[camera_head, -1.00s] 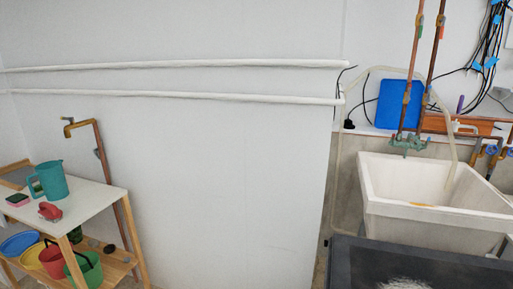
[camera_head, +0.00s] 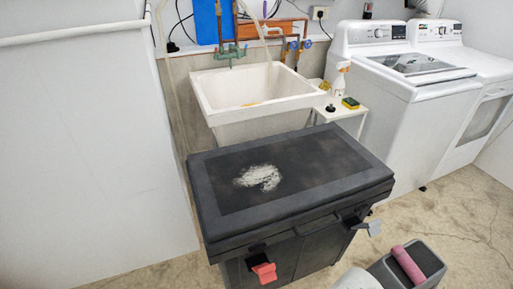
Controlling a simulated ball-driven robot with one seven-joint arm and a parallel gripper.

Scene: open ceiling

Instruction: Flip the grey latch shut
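The grey latch (camera_head: 373,228) is at the right end of the front of a dark grey chest (camera_head: 318,243). Its pale tab sticks outward from the front, apart from the lid edge, so it looks open. A red latch (camera_head: 264,272) sits further left on the same front and also juts outward. The chest's dark lid (camera_head: 315,170) lies down on it, with a white worn patch (camera_head: 259,177) on top.
A white sink (camera_head: 245,97) stands behind the chest. White washing machines (camera_head: 395,100) stand right.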

